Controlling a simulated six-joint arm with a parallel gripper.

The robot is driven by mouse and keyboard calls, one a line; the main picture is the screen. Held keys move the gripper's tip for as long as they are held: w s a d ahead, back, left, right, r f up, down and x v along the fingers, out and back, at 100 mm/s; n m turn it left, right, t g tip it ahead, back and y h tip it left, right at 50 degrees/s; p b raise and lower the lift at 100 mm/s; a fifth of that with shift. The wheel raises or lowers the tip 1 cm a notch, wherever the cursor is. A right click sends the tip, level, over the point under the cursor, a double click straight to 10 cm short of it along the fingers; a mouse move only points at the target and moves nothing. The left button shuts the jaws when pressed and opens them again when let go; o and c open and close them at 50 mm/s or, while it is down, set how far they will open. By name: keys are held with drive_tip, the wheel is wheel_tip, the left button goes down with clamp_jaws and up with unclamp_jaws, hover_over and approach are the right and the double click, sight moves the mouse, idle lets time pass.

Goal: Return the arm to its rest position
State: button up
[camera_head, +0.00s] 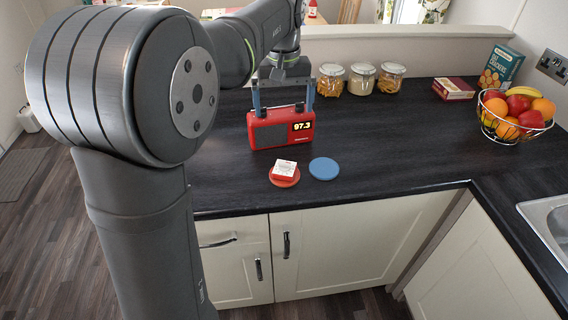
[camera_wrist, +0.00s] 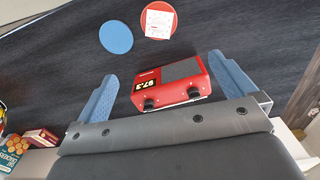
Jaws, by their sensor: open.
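My gripper (camera_head: 284,97) is open in the head view, with its two blue fingers pointing down on either side of a red radio. It also shows in the wrist view (camera_wrist: 166,88), its fingers spread wide apart. The red radio (camera_head: 270,135) stands upright on the dark worktop, its display reading 97.3. In the wrist view the radio (camera_wrist: 190,95) lies between the fingers, with gaps on both sides. My arm reaches in from the left of the head view, over the worktop, and is away from the wall.
A small white box (camera_head: 284,168) sits on a red disc (camera_head: 285,182), beside a blue disc (camera_head: 324,168). Several glass jars (camera_head: 362,79) stand behind to the right. A red box (camera_head: 453,89), a cracker box (camera_head: 501,67) and a wire fruit bowl (camera_head: 516,131) stand further right. The worktop's middle right is clear.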

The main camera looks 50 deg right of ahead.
wheel_tip(320, 180, down, 10)
drive_tip(key=shift+s+r, duration=0.1)
drive_tip(key=shift+r, duration=0.05)
idle(0.3)
idle(0.5)
wheel_tip(320, 180, up, 10)
idle(0.5)
